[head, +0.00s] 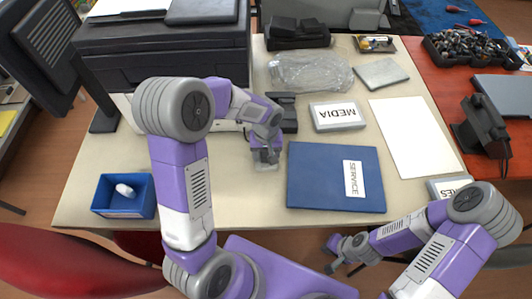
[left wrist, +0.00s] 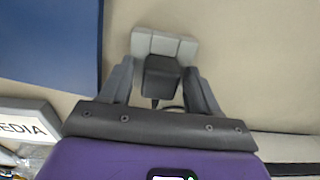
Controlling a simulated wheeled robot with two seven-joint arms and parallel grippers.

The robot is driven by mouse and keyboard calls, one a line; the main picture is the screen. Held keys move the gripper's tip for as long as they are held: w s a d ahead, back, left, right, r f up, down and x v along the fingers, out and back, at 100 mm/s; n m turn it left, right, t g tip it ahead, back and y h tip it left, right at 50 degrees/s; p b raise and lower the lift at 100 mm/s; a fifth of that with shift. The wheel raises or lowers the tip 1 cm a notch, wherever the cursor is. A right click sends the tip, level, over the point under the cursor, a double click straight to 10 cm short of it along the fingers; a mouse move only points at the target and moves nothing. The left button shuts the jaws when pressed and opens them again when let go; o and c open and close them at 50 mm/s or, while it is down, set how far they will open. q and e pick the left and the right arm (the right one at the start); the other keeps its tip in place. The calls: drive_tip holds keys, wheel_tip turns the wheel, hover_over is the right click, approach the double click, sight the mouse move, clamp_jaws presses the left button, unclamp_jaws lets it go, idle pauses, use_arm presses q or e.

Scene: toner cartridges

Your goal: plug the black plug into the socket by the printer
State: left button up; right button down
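The black plug (left wrist: 162,78) is between the fingers of my left gripper (left wrist: 160,72) in the left wrist view, with its cord running back toward the gripper. Its front end meets or overlaps the grey socket block (left wrist: 165,44); I cannot tell whether it is seated. The fingers stand apart on both sides of the plug, with a narrow gap at least on the left. In the head view my left gripper (head: 266,154) is low over the table in front of the printer (head: 165,52), mostly hiding the plug; the socket (head: 265,166) shows at its tips. My right gripper (head: 333,256) is open and empty beyond the table's front edge.
A blue service binder (head: 318,180) lies right of my left gripper, with a MEDIA box (head: 338,116) behind it. A blue bin (head: 126,212) with a white item stands front left. A white sheet (head: 412,138) lies right. Bare tabletop (head: 225,195) surrounds the socket's left and front.

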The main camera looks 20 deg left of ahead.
use_arm(q)
drive_tip(key=shift+o, duration=0.7)
drive_tip(key=shift+r, duration=0.1)
wheel_tip(320, 180, up, 8)
drive_tip(key=shift+f+p, duration=0.25)
drive_tip(key=shift+p, duration=0.95)
